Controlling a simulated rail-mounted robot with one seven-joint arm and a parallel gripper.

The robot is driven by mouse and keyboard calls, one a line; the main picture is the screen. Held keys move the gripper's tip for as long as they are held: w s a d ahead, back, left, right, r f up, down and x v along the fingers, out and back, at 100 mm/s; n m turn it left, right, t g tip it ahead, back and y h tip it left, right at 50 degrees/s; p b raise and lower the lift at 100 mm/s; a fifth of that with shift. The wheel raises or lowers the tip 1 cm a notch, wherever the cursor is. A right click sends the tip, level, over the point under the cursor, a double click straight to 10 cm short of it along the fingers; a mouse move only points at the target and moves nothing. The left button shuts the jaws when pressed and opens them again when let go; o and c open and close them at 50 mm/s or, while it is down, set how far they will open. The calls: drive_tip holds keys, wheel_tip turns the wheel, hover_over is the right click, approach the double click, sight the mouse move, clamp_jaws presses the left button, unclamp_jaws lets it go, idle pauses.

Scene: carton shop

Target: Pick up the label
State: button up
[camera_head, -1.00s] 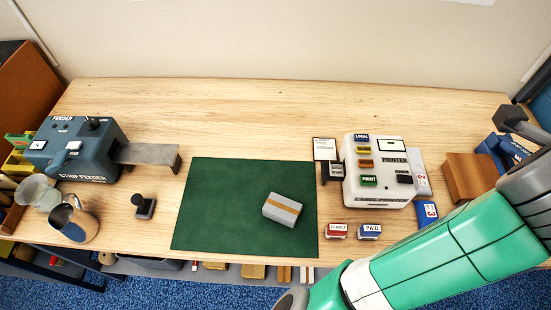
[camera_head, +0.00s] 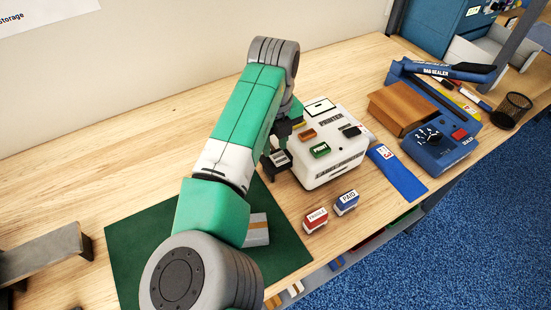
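The white printer (camera_head: 328,150) stands on the bench, with a green PRINT button on top. My gripper (camera_head: 283,146) is low at the left side of the printer, over its small dark output stand (camera_head: 277,160). A label cannot be made out clearly here, as my arm and gripper cover most of that spot. The gripper's fingers are small and dark, and I cannot tell whether they are open or shut on anything. A grey carton with a tan strip (camera_head: 257,230) lies on the green mat (camera_head: 136,250), partly behind my arm.
A red stamp (camera_head: 315,219) and a blue PAID stamp (camera_head: 346,202) stand in front of the printer. A blue pad (camera_head: 398,172), a brown wooden block (camera_head: 403,107) and the bag sealer (camera_head: 440,143) are to the right. The back left of the bench is clear.

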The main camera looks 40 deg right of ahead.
sight(274, 165)
wheel_tip(274, 165, down, 5)
drive_tip(key=shift+a+f, duration=0.1)
drive_tip(key=shift+c, duration=0.5)
clamp_jaws()
